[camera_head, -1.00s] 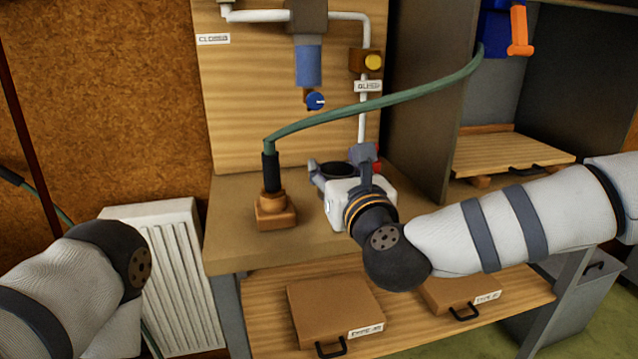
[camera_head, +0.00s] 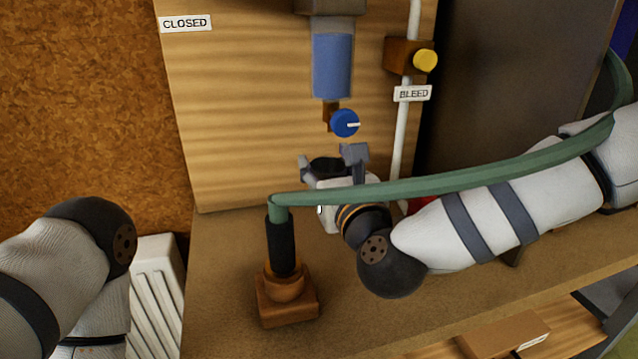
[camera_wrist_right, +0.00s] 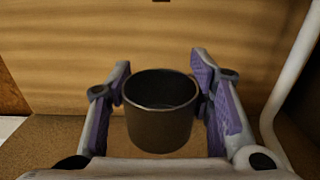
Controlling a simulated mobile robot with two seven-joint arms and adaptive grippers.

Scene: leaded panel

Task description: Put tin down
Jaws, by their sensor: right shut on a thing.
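The tin (camera_wrist_right: 160,112) is a dark, open-topped cup, upright and apparently empty inside. My right gripper (camera_wrist_right: 160,100) is shut on it, with the purple-padded fingers on either side. In the head view the tin (camera_head: 327,165) shows as a dark round mouth between the fingers of my right gripper (camera_head: 335,170), over the back of the brown bench (camera_head: 225,270) near the wooden panel. The gripper body hides its lower part there, so I cannot tell whether it touches the bench. My left arm shows at the left, but its gripper is out of view.
A wooden block with a black-sleeved fitting (camera_head: 284,285) stands on the bench left of my right gripper. A green hose (camera_head: 450,183) runs from it across my right arm. The wooden panel (camera_head: 240,120) behind carries a blue filter (camera_head: 332,65) and blue knob (camera_head: 345,123).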

